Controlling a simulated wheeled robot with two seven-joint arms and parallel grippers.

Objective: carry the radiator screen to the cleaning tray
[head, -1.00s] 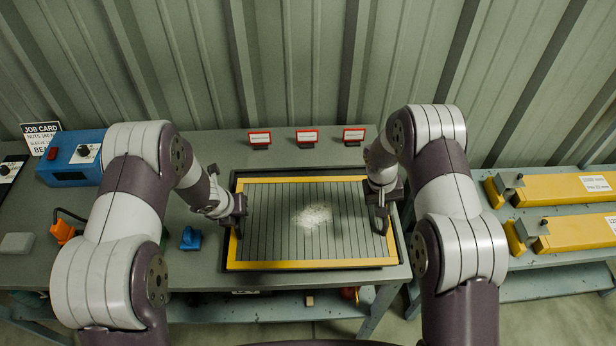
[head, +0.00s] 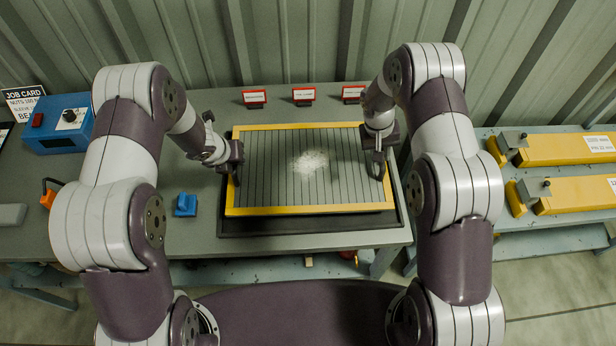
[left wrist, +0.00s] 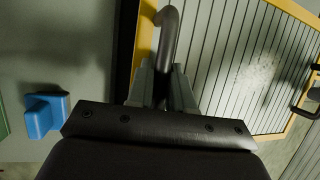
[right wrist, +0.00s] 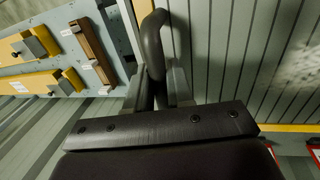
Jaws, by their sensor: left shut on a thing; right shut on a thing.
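The radiator screen (head: 270,185) is a yellow-framed panel with grey slats and a pale dusty patch. It lies roughly level above a dark, shallow tray (head: 310,228), whose front part shows below the screen's front edge. I cannot tell the exact gap. My left gripper (head: 236,170) is shut on the screen's dark left handle, a curved bar (left wrist: 168,35) in the left wrist view. My right gripper (head: 379,158) is shut on the right handle, which shows in the right wrist view (right wrist: 152,45). The tray's back is hidden under the screen.
Several small red-edged cards (head: 303,96) stand behind the screen. A blue block (head: 186,204) lies left of the tray. A blue control box (head: 62,124) stands at the back left. Yellow bars (head: 565,152) lie on a side bench at the right. A corrugated wall closes the back.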

